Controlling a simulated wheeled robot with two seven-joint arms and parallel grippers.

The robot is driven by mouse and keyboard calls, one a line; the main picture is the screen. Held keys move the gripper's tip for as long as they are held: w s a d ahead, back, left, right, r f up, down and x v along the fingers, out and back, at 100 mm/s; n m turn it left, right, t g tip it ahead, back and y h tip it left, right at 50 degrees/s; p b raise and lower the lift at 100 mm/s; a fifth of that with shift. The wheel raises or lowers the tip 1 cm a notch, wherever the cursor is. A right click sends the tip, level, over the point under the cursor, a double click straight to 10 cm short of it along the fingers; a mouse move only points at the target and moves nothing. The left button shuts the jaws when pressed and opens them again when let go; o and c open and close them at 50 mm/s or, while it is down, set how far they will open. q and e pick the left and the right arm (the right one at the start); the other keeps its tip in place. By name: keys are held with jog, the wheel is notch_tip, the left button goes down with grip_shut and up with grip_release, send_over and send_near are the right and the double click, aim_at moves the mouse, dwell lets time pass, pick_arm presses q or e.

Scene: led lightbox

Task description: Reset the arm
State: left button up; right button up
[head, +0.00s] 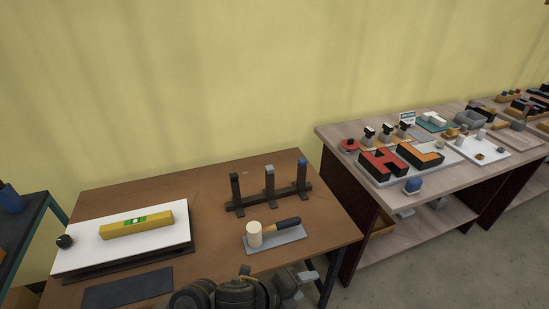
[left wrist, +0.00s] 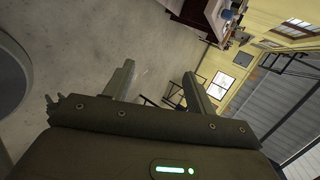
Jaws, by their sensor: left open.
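My left gripper (left wrist: 158,78) shows in the left wrist view with its two fingers spread apart and nothing between them. In the head view, a dark part of my left arm (head: 235,295) shows at the bottom edge, in front of the brown table's near edge. The fingers cannot be made out clearly there. My right gripper is in neither view.
A cluttered wooden bench (head: 345,135) stands right. Floor (head: 440,270) is clear.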

pick_arm(q)
jog(key=s+a+f+n+t+y, duration=0.1)
jog(key=a+f+n+y, duration=0.15)
jog(key=a+n, duration=0.5)
jog(key=a+f+n+t+y, duration=0.1)
jog(key=a+n+y, duration=0.2)
jog(key=a+n, duration=0.4)
jog(key=s+a+f+n+g+y, duration=0.2)
jog(key=s+a+f+n, duration=0.1)
jog(key=s+a+n, duration=0.45)
jog(key=s+a+f+n+g+y, duration=0.2)
jog(key=s+a+n, duration=0.45)
jog(key=a, duration=0.25)
notch_tip(320, 180, down, 27)
jog(key=s+g, duration=0.2)
jog(key=s+a+f+m, duration=0.1)
jog(key=s+a+f, duration=0.1)
jog(key=s+f, duration=1.3)
jog(key=shift+s+a+f+g, duration=0.3)
jog(key=shift+s+a+g, duration=0.1)
jog(key=shift+s, duration=0.05)
